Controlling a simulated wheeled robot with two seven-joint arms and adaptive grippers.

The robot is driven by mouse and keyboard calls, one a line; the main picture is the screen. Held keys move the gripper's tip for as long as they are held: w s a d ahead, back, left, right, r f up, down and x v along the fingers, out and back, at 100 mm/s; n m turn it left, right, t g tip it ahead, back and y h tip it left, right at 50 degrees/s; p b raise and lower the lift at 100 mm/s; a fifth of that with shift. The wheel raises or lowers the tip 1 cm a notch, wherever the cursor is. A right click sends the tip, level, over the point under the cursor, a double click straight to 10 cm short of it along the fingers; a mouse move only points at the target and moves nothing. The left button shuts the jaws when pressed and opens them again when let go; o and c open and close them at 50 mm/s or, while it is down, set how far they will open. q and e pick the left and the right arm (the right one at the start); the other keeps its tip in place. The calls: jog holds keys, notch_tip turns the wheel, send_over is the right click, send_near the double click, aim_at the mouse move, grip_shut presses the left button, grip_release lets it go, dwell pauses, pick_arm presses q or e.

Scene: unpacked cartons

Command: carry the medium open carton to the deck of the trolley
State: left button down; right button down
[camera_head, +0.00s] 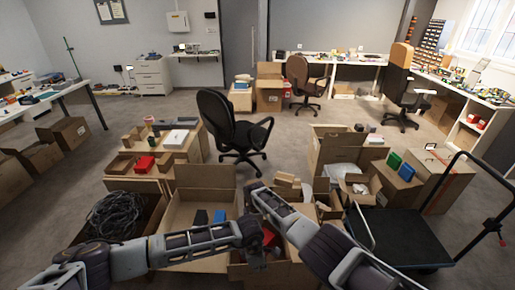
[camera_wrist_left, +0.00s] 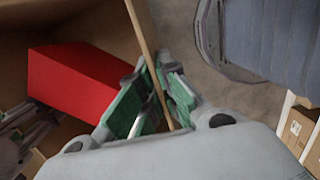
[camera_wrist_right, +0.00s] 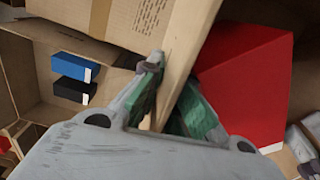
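The medium open carton (camera_head: 283,268) stands low in front of me, with a red box (camera_head: 269,238) in it; my arms partly hide it. In the left wrist view, the fingers of my left gripper (camera_wrist_left: 157,88) sit closely on either side of a thin carton wall (camera_wrist_left: 143,35), beside the red box. In the right wrist view, the fingers of my right gripper (camera_wrist_right: 170,88) close on another wall (camera_wrist_right: 185,40), also beside the red box. In the head view, both fingertips are mostly hidden. The trolley's dark deck (camera_head: 405,240) is empty at the right.
A larger open carton (camera_head: 178,212) with dark and blue boxes stands directly left. A carton of coiled cable (camera_head: 150,232) is farther left. Packed cartons (camera_head: 335,150) stand behind, and the trolley's handle (camera_head: 484,235) rises right. Office chairs stand farther back.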

pick_arm(q)
jog(key=shift+d+r, duration=0.15)
jog(key=shift+r, duration=0.65)
pick_arm(e)
jog(key=shift+a+r, duration=0.1)
jog(key=shift+r, duration=0.6)
